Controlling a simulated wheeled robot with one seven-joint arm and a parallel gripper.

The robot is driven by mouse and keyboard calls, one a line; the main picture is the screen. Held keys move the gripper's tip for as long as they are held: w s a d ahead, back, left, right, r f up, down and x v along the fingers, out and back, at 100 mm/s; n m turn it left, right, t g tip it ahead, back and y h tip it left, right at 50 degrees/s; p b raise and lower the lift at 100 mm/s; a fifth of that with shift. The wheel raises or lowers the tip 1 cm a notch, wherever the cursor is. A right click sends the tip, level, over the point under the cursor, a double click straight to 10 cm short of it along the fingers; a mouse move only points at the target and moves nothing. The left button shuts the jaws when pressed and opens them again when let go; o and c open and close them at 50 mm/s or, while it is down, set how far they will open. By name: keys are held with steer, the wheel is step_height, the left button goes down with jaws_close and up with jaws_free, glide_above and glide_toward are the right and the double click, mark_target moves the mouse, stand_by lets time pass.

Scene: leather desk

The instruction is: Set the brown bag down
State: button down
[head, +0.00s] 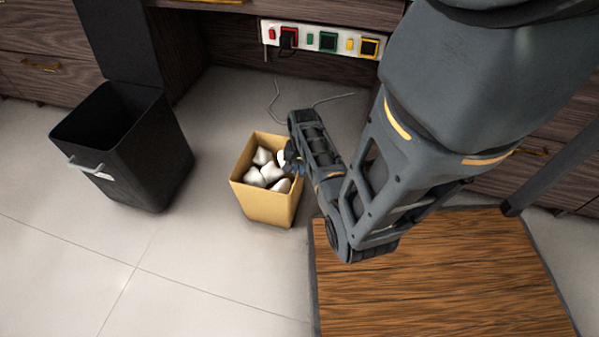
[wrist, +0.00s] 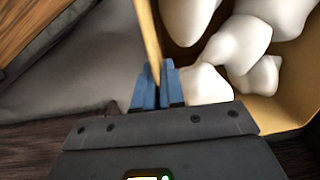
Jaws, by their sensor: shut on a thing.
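The brown bag (head: 262,205) is an open-topped, box-shaped paper bag in the middle of the head view, upright, with several white crumpled lumps (head: 270,172) inside. My gripper (head: 294,164) comes from the right and reaches the bag's right rim. In the wrist view, the blue fingers (wrist: 158,84) are shut on the bag's thin wall (wrist: 149,35), with white lumps just inside it. The bag is over or on the pale floor. I cannot tell whether its base touches. My arm hides part of its right side.
A black bin (head: 125,150) with its lid up stands left of the bag. A power strip (head: 322,40) is fixed under the desk behind, and a thin cable (head: 275,100) lies on the floor. Tiled floor (head: 190,270) in front and left is clear.

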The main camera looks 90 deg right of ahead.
steer(key=c, duration=1.2)
jaws_free()
steer(key=shift+c, duration=0.2)
step_height(320, 180, up, 12)
steer(key=p, duration=0.5)
steer(key=w+a+r+n+t+h, duration=0.25)
steer(key=a+n, duration=0.25)
steer(key=a, duration=0.5)
steer(key=w+a+r+n+t+h, duration=0.15)
steer(key=w+a+n, duration=0.35)
steer(key=a, duration=0.5)
steer(key=s+a+r+n+t+y, duration=0.2)
steer(key=a+r+n+t, duration=0.3)
steer(key=a+r, duration=0.4)
steer(key=s+a+r+n+t+y, duration=0.2)
steer(key=a+r+n+t, duration=0.3)
steer(key=a+r, duration=0.4)
step_height(320, 180, up, 8)
steer(key=shift+s+f+n, duration=0.1)
steer(key=shift+s+n, duration=0.4)
steer(key=shift+n, duration=0.3)
